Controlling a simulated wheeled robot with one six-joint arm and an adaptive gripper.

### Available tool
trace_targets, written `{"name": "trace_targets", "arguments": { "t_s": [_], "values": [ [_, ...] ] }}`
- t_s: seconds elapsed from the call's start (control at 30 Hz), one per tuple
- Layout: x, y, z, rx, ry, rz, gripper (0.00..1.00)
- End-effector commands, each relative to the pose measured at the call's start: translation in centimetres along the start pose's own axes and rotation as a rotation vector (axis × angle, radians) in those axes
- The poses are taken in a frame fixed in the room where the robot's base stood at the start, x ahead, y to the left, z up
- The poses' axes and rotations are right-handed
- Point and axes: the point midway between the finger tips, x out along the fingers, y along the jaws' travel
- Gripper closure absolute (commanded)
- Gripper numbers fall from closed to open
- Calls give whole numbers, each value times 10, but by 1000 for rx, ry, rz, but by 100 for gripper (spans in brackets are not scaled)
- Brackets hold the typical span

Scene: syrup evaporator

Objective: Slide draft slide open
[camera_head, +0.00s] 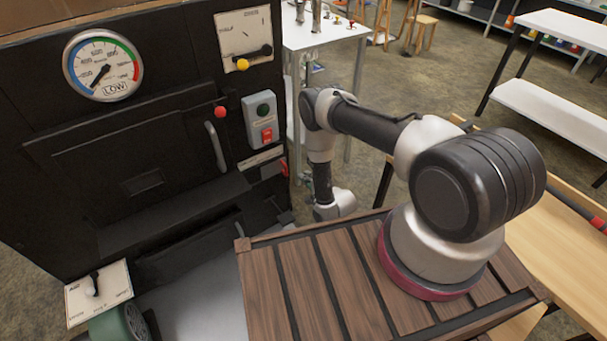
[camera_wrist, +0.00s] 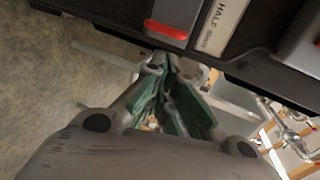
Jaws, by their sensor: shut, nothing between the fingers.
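The draft slide appears to be the plate with a red grip (camera_wrist: 166,30) in the wrist view, beside a pale label strip (camera_wrist: 218,28) that reads HALF. In the head view, the label strip (camera_head: 261,157) and a red grip (camera_head: 270,170) sit low on the right side of the black evaporator front. My gripper (camera_wrist: 168,60) is shut and empty. Its fingertips show just below the red grip in the wrist view; I cannot tell whether they touch it. In the head view the fingers are too small and partly hidden to make out.
The black firebox front carries a dial gauge (camera_head: 103,66), a door handle (camera_head: 215,146), a switch box (camera_head: 261,121) and a lever plate (camera_head: 244,40). A blower (camera_head: 118,324) stands at lower left.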

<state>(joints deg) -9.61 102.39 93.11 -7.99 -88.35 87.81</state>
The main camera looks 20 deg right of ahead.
Motion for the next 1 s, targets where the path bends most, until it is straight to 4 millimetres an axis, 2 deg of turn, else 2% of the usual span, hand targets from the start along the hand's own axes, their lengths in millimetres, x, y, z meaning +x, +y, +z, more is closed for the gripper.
{"name": "trace_targets", "arguments": {
  "t_s": [0.17, 0.5, 0.7, 1.0],
  "values": [
    [18, 0, 0, 0, -1, 0, 100],
    [74, 0, 0, -2, -1, 0, 100],
    [101, 1, 0, -1, 0, 2, 100],
    [117, 1, 0, -1, 0, 4, 100]
  ]
}}
